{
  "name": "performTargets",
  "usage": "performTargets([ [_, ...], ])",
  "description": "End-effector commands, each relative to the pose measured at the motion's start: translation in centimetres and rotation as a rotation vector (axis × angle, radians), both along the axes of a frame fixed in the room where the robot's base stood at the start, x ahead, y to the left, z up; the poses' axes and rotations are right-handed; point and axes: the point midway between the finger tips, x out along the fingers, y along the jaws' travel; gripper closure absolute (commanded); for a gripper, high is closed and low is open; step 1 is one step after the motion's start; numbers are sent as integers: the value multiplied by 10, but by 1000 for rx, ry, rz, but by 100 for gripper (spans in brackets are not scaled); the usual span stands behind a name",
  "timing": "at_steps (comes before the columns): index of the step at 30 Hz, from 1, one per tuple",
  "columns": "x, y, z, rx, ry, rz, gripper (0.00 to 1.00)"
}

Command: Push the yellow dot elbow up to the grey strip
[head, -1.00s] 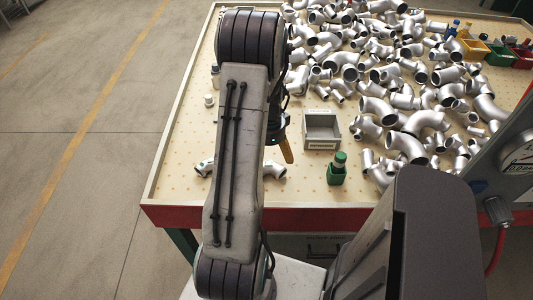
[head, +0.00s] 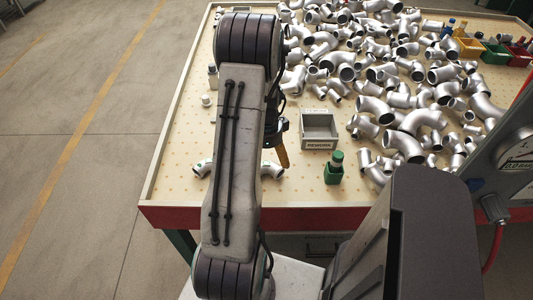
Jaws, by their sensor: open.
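My gripper (head: 283,160) hangs over the near part of the pegboard table, partly hidden behind my arm. One orange-brown finger shows, pointing down; the jaws are open and nothing is seen between them. A silver elbow (head: 272,169) lies just left of the fingertip, partly behind my arm. Another silver pipe piece (head: 202,168) with a small green mark shows on the other side of my arm. I cannot make out a yellow dot on either piece. The grey strip cannot be made out; my arm covers part of the table.
A grey labelled box (head: 319,131) stands right of my gripper. A green holder with a green-capped bottle (head: 334,169) is near the front. A heap of silver elbows (head: 405,120) fills the right side. The table's left part (head: 182,140) is mostly clear.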

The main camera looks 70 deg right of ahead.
Motion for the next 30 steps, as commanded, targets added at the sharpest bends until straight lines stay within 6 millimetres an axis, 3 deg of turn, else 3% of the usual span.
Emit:
performTargets([
  [15,0,1,-54,2,1,1,6],
  [30,0,0,-61,0,0,1,7],
])
